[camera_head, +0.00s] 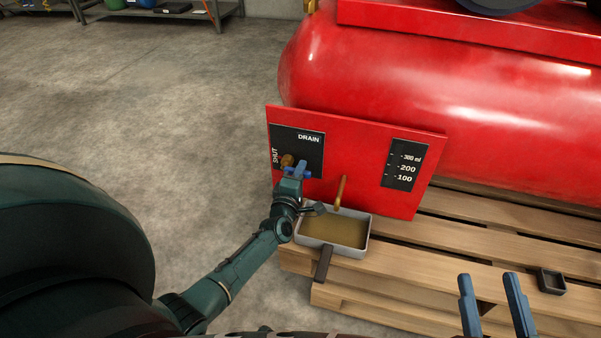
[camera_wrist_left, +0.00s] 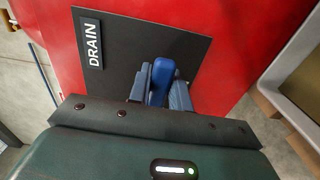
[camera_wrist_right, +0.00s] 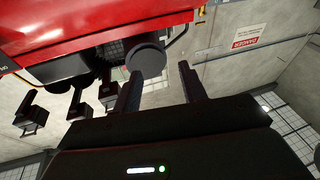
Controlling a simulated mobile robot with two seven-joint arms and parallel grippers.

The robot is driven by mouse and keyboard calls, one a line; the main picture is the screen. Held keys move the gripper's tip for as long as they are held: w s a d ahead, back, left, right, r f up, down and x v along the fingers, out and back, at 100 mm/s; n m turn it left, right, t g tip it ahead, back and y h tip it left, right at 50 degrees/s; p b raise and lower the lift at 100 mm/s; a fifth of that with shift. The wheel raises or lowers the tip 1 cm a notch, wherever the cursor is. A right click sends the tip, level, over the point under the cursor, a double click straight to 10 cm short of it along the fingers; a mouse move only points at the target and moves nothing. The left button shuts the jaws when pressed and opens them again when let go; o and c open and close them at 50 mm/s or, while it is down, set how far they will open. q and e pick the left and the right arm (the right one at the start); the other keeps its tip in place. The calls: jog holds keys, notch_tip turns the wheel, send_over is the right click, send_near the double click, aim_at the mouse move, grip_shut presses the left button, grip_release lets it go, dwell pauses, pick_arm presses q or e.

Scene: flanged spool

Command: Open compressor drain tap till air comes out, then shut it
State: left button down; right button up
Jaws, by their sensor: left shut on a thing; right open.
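The drain tap sits on a dark plate marked DRAIN and SHUT (camera_head: 310,140) on the red panel. Its brass body (camera_head: 287,160) shows in the head view; its blue handle (camera_wrist_left: 161,78) shows in the left wrist view. My left gripper (camera_head: 297,171) is shut on the handle, whose exact angle I cannot tell. A brass outlet pipe (camera_head: 341,192) points down over a grey tray (camera_head: 301,239) holding brownish liquid. I see no stream at the pipe's end. My right gripper (camera_head: 494,303) is open and empty at the lower right; its fingers show in the right wrist view (camera_wrist_right: 160,90).
The red compressor tank (camera_head: 390,90) stands on a wooden pallet (camera_head: 440,235). A level scale marked 100 to 300 ml (camera_head: 404,166) is on the panel. A small dark square dish (camera_head: 551,282) lies on the pallet at right. Concrete floor at left is clear.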

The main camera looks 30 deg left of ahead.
pick_arm(q)
jog(key=c, duration=1.3)
grip_release()
jog(key=p+v, duration=0.4)
jog(key=v, duration=0.9)
jog(key=shift+s+f, duration=0.1)
pick_arm(e)
jog(key=shift+s+d+f+n+h, duration=0.1)
jog(key=shift+s+d+n+h, duration=0.2)
jog(key=shift+d+n, duration=0.1)
pick_arm(q)
jog(key=shift+a, duration=0.1)
pick_arm(e)
jog(key=shift+w, duration=0.15)
